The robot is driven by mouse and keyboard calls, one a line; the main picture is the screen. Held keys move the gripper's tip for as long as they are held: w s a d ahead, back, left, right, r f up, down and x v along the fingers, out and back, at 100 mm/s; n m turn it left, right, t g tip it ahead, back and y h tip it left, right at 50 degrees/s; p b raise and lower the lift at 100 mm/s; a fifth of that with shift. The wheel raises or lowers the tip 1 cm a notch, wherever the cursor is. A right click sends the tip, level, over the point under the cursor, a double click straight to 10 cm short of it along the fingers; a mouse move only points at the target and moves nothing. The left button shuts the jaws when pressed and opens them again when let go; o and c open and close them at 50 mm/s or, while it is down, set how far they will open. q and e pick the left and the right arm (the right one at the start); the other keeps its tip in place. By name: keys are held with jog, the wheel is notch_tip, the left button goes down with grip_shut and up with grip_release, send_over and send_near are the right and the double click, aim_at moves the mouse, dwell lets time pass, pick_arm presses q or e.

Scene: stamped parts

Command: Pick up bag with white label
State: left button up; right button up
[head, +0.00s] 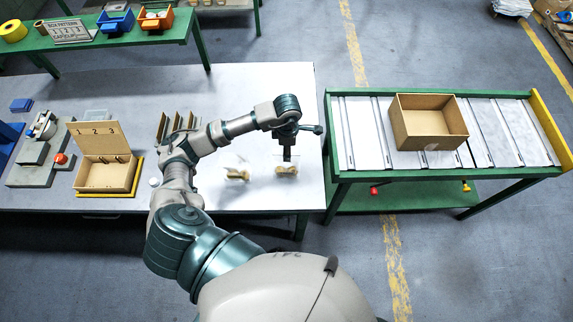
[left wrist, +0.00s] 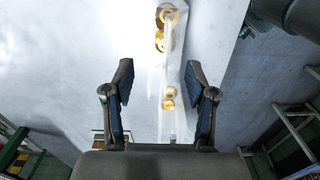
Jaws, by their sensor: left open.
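Two small clear bags with brass-coloured parts lie on the grey table, one bag (head: 237,174) left of the other bag (head: 286,170). A white label cannot be made out clearly on either. My left gripper (head: 287,158) points down just above the right-hand bag. In the left wrist view my left gripper (left wrist: 158,78) is open, its two dark fingers apart. Clear plastic with brass-coloured parts (left wrist: 169,98) shows between and beyond the fingers; more brass parts (left wrist: 165,28) show farther up. I cannot tell whether the fingers touch the plastic. My right gripper is not in view.
An open cardboard box (head: 428,140) stands on the roller table to the right. An open box with numbered lid (head: 103,175) sits at the left of the grey table (head: 240,90). Upright brown dividers (head: 176,124) stand behind my arm. The table's right edge is close to the bag.

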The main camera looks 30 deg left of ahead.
aim_at(286, 165)
pick_arm(q)
notch_tip(286, 165, down, 3)
jog(key=shift+w+a+r, duration=0.1)
jog(key=shift+a, duration=0.05)
